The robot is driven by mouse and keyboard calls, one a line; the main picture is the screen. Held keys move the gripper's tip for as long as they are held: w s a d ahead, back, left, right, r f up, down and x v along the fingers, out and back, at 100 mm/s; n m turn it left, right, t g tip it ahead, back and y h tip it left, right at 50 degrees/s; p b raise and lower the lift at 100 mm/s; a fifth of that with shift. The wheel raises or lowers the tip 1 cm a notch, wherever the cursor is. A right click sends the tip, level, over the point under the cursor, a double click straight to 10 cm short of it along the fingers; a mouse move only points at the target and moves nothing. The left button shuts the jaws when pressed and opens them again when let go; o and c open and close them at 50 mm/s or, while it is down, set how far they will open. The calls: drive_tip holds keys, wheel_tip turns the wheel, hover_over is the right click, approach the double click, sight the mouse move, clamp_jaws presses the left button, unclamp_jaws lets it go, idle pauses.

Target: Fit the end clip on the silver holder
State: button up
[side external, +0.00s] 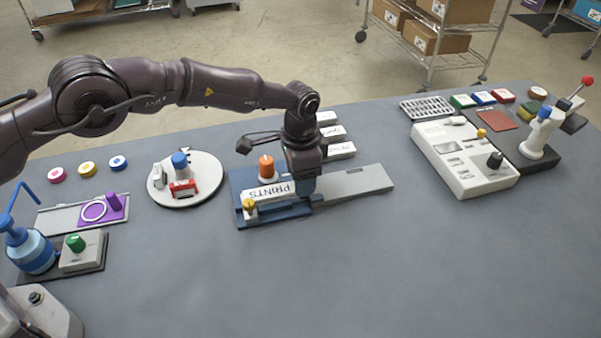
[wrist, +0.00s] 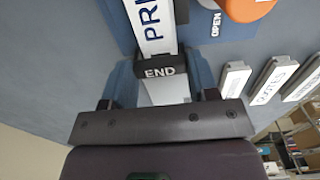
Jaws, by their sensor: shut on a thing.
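The dark end clip (wrist: 160,69), marked END, sits between the blue fingers of my gripper (wrist: 162,76), which is shut on it. In the side view my gripper (side external: 304,188) is low over the silver holder (side external: 358,182) and hides the clip. The holder also shows below the clip in the wrist view (wrist: 167,91). A white PRINTS label (side external: 268,193) lies along the holder, and the clip is at its end in the wrist view (wrist: 151,24). I cannot tell whether the clip is fully seated.
An orange knob (side external: 266,167) stands behind the label, and a yellow knob (side external: 249,205) is at its left end. White label blocks (side external: 340,151) lie behind my gripper. A round white turntable (side external: 206,190) is to the left, a white machine (side external: 463,165) to the right. The front table is clear.

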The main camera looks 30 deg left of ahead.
drive_tip(key=shift+f, duration=0.55)
idle(1.3)
drive_tip(key=o, duration=1.3)
drive_tip(key=shift+c, duration=0.2)
drive_tip(key=shift+r, duration=3.75)
